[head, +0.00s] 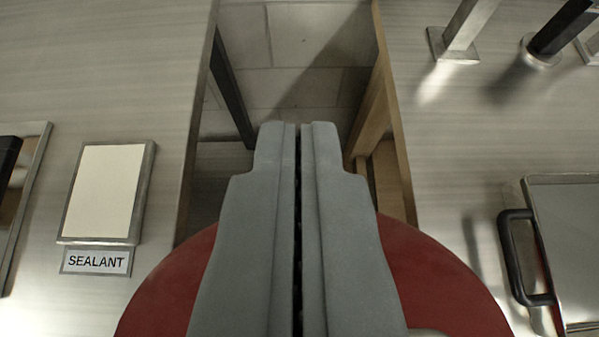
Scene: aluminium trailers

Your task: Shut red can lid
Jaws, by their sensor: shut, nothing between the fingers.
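My gripper (298,135) is shut and empty, its two grey fingers side by side in the middle of the view. Behind and below the fingers is a large round red surface (440,285), which looks like the red can or its lid. Its curved edge shows on both sides of the fingers. The fingers hide its middle, and the bottom of the frame cuts it off. I cannot tell whether the lid is open or closed, or whether the fingers touch it.
A metal surface on the left carries a cream panel (104,192) and a SEALANT label (95,261). On the right are a black handle (512,258) by a metal panel (570,240) and posts (466,25). A gap between the surfaces shows floor tiles (310,50).

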